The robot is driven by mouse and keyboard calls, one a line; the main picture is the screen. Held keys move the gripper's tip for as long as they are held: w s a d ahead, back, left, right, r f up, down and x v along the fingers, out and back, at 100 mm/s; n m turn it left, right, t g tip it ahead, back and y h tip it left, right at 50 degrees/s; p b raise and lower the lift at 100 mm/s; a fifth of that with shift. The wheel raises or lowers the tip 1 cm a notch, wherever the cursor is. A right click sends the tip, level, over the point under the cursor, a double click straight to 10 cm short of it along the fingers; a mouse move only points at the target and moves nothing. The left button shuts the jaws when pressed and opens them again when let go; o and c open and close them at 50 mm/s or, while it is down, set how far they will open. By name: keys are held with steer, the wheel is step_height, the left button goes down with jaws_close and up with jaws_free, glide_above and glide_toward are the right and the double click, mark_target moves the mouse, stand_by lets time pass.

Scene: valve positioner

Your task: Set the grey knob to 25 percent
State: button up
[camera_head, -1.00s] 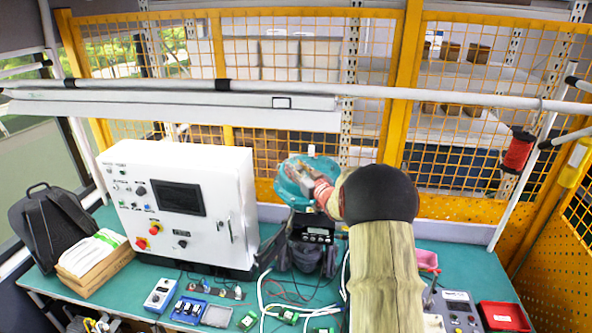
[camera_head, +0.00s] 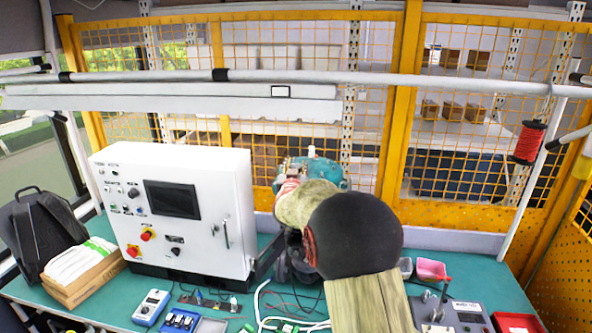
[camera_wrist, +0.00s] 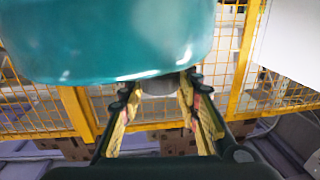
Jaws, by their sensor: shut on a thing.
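The valve positioner (camera_head: 328,171) is a rounded teal housing behind my arm in the head view. It fills the top of the wrist view (camera_wrist: 110,40), close to my gripper. The grey knob (camera_wrist: 158,87) shows as a short grey piece below the teal housing. My gripper (camera_wrist: 159,90) has one finger on each side of the knob and is shut on it. In the head view my arm hides the knob and much of the housing's lower front. I can make out no scale or pointer, so the knob's setting cannot be read.
A white control cabinet (camera_head: 215,215) stands left of my arm. Cables, small green parts and a blue-and-white meter (camera_head: 152,305) lie on the green bench at the front. A pink tray (camera_head: 432,269) lies right of my arm. Yellow mesh fencing (camera_head: 455,160) stands behind.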

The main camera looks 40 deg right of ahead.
steer(key=m+g+h+p, duration=0.1)
steer(key=g+p, duration=0.1)
steer(key=m+g+h+p, duration=0.2)
steer(key=p, duration=0.1)
steer(key=m+g+h+p, duration=0.1)
steer(key=m+g+p, duration=0.1)
steer(key=shift+w+r+g, duration=0.2)
steer(key=shift+r+g, duration=0.05)
steer(key=shift+g, duration=0.15)
steer(key=m+g+p, duration=0.2)
steer(key=g, duration=0.1)
steer(key=m+g+h+p, duration=0.1)
steer(key=m+g+p, duration=0.1)
steer(key=g, duration=0.1)
steer(key=shift+f+g, duration=0.15)
steer(key=shift+g, duration=0.15)
steer(key=shift+s+m+g+p, duration=0.1)
steer(key=shift+m+g+p, duration=0.3)
steer(key=shift+m+g, duration=0.95)
steer(key=shift+g, duration=0.35)
steer(key=shift+m+g, duration=0.35)
steer(key=shift+g, duration=0.05)
steer(key=o, duration=1.2)
